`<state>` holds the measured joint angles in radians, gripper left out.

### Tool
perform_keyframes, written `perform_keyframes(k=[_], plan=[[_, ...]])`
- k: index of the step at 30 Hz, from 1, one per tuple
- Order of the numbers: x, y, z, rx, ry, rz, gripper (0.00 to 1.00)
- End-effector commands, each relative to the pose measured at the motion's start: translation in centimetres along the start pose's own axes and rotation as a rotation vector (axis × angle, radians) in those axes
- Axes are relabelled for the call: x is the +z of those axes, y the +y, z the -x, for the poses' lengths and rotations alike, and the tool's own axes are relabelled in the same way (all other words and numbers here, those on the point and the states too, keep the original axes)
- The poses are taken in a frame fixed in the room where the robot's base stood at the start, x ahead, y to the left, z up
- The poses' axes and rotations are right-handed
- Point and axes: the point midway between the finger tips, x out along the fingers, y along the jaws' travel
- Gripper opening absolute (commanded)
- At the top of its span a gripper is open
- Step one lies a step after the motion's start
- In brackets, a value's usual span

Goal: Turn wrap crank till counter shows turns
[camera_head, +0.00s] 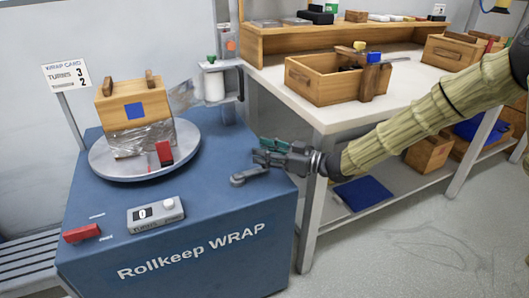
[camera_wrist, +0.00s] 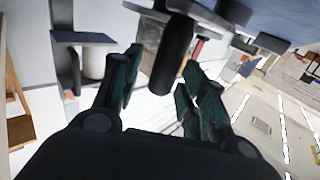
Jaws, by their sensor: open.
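The blue wrap machine (camera_head: 190,255) carries a grey turntable (camera_head: 105,168) with a wooden box (camera_head: 112,103) on it; clear film covers the box's lower part. The counter (camera_head: 156,214) on its top reads 0. The wrap card (camera_head: 67,75) on a post reads TURNS with a 3 and a 2 below it. The crank (camera_head: 240,180) is a grey arm at the top's right corner. My gripper (camera_head: 266,153) is open just above the crank's outer end. In the wrist view a dark upright handle (camera_wrist: 172,58) stands between the open fingers (camera_wrist: 158,82); contact cannot be told.
A red block (camera_head: 164,153) is at the turntable's front. A film roll (camera_head: 214,86) stands behind. A white workbench (camera_head: 350,117) with wooden crates (camera_head: 325,85) is right of the machine, beneath my arm.

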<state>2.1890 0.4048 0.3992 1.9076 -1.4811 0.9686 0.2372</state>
Motion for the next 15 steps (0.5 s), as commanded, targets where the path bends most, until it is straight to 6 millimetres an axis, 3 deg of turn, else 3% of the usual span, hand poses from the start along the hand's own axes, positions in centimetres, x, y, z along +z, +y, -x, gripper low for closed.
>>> perform_keyframes(k=[4, 10, 15], plan=[[-0.01, 0.01, 0.01, 0.000, 0.000, 0.000, 0.39], [-0.01, 0.01, 0.02, 0.000, 0.000, 0.000, 0.02], [-0.02, 0.03, 0.03, 0.000, 0.000, 0.000, 0.00]])
